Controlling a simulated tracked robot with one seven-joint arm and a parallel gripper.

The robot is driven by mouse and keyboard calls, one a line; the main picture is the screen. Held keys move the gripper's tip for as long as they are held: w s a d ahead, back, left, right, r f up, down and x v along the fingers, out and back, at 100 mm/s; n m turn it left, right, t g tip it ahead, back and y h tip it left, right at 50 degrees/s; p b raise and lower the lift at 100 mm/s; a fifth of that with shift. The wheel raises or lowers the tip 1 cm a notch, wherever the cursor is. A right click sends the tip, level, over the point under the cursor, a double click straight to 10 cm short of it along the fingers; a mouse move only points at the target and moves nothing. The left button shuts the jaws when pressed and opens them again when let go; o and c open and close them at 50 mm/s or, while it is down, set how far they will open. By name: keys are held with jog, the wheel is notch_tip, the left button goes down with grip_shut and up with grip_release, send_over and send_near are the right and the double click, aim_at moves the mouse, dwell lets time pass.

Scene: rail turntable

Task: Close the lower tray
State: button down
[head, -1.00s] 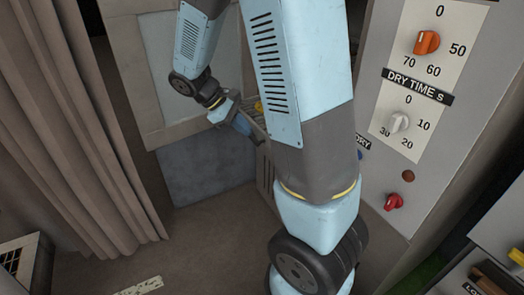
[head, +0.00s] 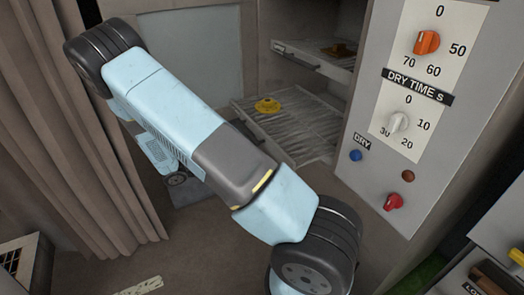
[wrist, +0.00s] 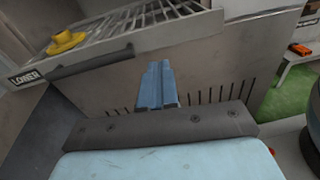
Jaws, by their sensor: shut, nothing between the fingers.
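The lower tray (head: 312,132) is a slatted metal rack sticking out of the cabinet in the head view. A yellow part (head: 267,105) lies on it. In the wrist view the tray's front edge (wrist: 175,38) crosses the upper left, with a "LOWER" label (wrist: 26,77) and a dark bar handle (wrist: 92,62). The yellow part (wrist: 66,41) shows behind the handle. My gripper (wrist: 157,68) is shut and empty, its blue fingers just below the tray front and right of the handle in the picture. Contact cannot be told. In the head view my arm hides the gripper.
An upper tray (head: 322,62) with a yellow part on it sits above in the cabinet. The control panel (head: 425,120) with dials stands at the right. An open door panel (head: 195,55) and a brown curtain (head: 75,130) are at the left.

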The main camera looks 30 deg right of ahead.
jog(key=f+n, duration=0.1)
jog(key=f, duration=0.1)
jog(key=t, duration=0.1)
send_near(271, 147)
jog(key=shift+h, duration=0.4)
jog(key=d, duration=0.6)
jog(key=shift+d+f, duration=0.25)
jog(key=shift+d, duration=0.15)
